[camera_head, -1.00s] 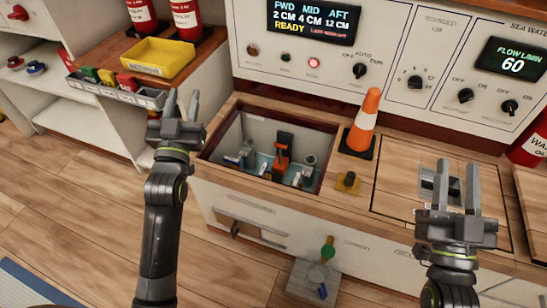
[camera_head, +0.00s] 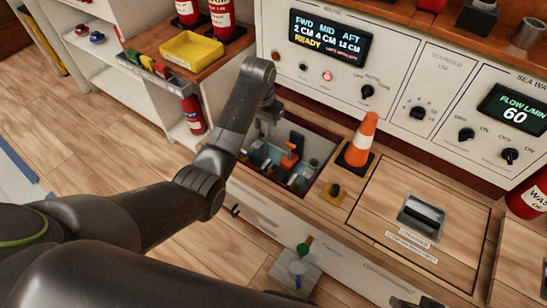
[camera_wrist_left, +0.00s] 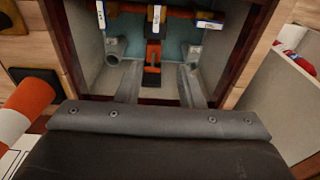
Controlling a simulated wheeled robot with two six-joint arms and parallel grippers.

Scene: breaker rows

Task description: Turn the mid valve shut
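The open well (camera_head: 318,178) in the counter holds a row of pipe fittings with white tags, which the left wrist view shows at its top (camera_wrist_left: 157,14). An orange fitting (camera_head: 290,157) stands in the middle of the well; it also shows in the left wrist view (camera_wrist_left: 153,52). I cannot read the tags, so I cannot tell which fitting is the mid valve. My left gripper (camera_head: 266,128) points down into the well. In the left wrist view its fingers (camera_wrist_left: 160,86) are apart and empty, either side of the orange fitting. Only a dark bit of my right gripper (camera_head: 415,302) shows at the bottom edge.
The control panel (camera_head: 411,80) rises behind. A yellow bin (camera_head: 192,49) is at the upper left.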

